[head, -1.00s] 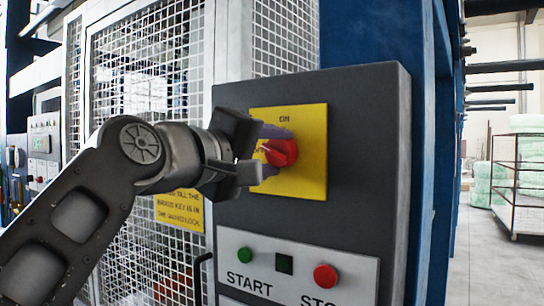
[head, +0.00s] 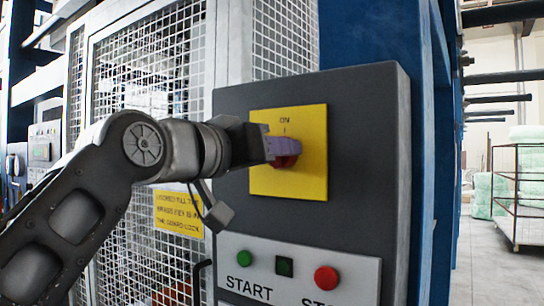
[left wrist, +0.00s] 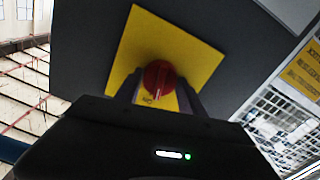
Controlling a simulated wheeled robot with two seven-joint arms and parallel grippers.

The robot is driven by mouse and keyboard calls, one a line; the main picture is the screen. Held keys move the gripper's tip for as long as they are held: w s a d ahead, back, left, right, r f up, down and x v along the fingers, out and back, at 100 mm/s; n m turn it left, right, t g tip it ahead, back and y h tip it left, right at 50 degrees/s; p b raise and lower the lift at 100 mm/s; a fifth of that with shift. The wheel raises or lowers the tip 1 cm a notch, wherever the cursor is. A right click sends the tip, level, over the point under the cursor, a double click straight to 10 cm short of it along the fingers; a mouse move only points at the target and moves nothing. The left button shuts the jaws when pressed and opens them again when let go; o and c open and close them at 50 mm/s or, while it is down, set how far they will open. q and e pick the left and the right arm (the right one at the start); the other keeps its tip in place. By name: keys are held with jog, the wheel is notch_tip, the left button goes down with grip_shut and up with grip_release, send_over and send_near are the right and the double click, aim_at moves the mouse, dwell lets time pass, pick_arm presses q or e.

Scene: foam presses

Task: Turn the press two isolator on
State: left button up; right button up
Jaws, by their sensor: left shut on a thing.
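The isolator is a red rotary knob (head: 284,161) on a yellow plate (head: 312,178) marked ON at the top, on a dark grey control box. My left gripper (head: 282,147) is at the knob, its fingers shut on it. In the left wrist view the red knob (left wrist: 158,80) sits between the two fingertips (left wrist: 160,92), with the yellow plate (left wrist: 185,50) behind. The gripper hides part of the knob in the head view, and I cannot tell its exact pointing direction. My right gripper is not in view.
Below the isolator are a green START button (head: 245,258) and a red STOP button (head: 326,278). A white mesh guard (head: 150,70) stands behind my left arm, with a yellow notice (head: 180,212). A wire cage trolley (head: 520,195) stands at far right.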

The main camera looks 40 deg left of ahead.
pick_arm(q)
jog(key=shift+f+m, duration=0.1)
jog(key=shift+m, duration=1.1)
jog(key=o, duration=1.4)
jog(key=shift+c, duration=0.2)
jog(key=s+b, duration=0.2)
jog(key=s, duration=0.6)
jog(key=shift+w+d, duration=0.1)
